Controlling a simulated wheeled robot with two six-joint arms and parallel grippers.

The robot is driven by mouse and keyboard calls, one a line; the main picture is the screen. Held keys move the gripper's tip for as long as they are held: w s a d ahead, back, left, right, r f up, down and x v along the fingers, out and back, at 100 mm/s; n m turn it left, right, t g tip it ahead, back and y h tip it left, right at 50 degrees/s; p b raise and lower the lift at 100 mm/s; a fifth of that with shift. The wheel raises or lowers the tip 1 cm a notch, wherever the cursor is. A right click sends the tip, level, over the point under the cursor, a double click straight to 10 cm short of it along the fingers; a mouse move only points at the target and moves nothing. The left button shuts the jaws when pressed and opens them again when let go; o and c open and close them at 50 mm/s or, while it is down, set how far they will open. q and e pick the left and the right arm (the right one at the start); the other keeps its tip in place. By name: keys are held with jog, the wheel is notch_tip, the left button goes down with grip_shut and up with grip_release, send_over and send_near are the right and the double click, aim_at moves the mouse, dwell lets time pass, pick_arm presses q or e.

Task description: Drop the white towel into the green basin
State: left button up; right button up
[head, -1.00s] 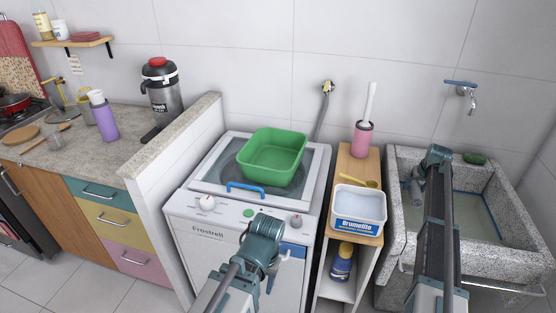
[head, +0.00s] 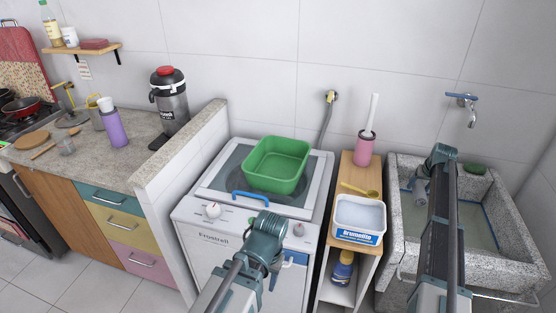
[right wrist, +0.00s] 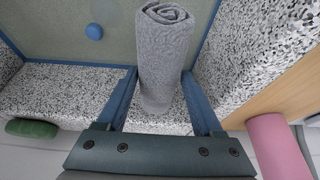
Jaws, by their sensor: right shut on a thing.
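The green basin (head: 276,166) sits upright on the washing machine's lid, and its inside looks empty. My right gripper (head: 420,192) is over the left part of the stone sink, to the right of the basin. In the right wrist view, my right gripper (right wrist: 159,75) is shut on a rolled towel (right wrist: 166,50) that looks light grey, with its spiral end showing. In the head view the towel is too small to make out clearly. My left gripper (head: 272,278) is low in front of the washing machine. I cannot tell its opening.
A wooden shelf unit (head: 349,173) stands between washing machine (head: 214,262) and sink (head: 396,212). It holds a pink brush holder (head: 364,149), a yellow scoop (head: 361,190) and a white tub (head: 359,216). A tap (head: 465,104) is above the sink. A low wall borders the counter.

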notch_tip(320, 180, up, 22)
jog(key=p, duration=1.9)
jog(key=shift+f+p, duration=0.15)
jog(key=shift+p, duration=0.2)
